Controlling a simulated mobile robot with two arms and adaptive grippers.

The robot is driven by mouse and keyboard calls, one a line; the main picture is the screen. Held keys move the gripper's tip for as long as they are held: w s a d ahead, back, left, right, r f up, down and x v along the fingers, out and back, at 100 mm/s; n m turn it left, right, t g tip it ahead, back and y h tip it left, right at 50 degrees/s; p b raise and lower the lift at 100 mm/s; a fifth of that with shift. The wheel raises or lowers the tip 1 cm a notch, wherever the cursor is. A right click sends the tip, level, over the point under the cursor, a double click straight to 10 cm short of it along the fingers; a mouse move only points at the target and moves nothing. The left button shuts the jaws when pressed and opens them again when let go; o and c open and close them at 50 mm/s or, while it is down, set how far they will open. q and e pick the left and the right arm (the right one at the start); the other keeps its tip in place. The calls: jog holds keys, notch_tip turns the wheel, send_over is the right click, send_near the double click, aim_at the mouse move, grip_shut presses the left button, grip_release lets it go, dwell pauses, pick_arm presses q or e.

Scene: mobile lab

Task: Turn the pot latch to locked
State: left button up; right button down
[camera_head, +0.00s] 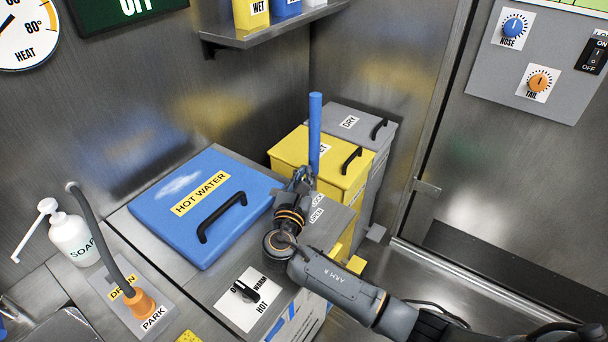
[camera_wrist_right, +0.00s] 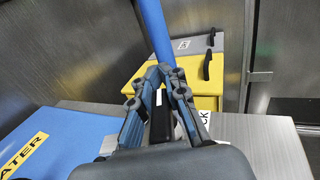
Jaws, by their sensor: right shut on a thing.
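A blue upright rod (camera_head: 315,128), which looks like the latch lever, rises at the right edge of the counter, beside the blue lid marked HOT WATER (camera_head: 168,222). My right gripper (camera_head: 304,178) is shut around the low part of the rod. In the right wrist view the rod (camera_wrist_right: 154,32) leans slightly left above the fingertips (camera_wrist_right: 163,75), which hide its lower end. Small labels (camera_head: 317,208) lie beside the gripper, one reading OPEN and one partly hidden that seems to read LOCK. My left gripper is not in view.
A yellow bin (camera_head: 300,150) and a grey DRY bin (camera_head: 338,116) stand behind the rod. A black knob (camera_head: 246,290) marked WARM and HOT sits in front.

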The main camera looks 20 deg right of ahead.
jog(key=shift+s+d+r+m+g+h+p, duration=0.15)
jog(key=shift+m+g+h+p, duration=0.2)
jog(key=shift+m+g+h, duration=0.45)
jog(key=shift+s+d+m+g+h, duration=0.15)
jog(key=shift+m+g+h, duration=0.6)
jog(key=shift+h, duration=0.45)
jog(key=shift+s+d+m+g+h, duration=0.2)
jog(key=shift+d+m+g+h, duration=0.05)
jog(key=shift+m+g+h, duration=0.55)
jog(key=c, duration=1.3)
grip_release()
notch_tip(320, 180, up, 10)
jog(key=shift+f, duration=0.1)
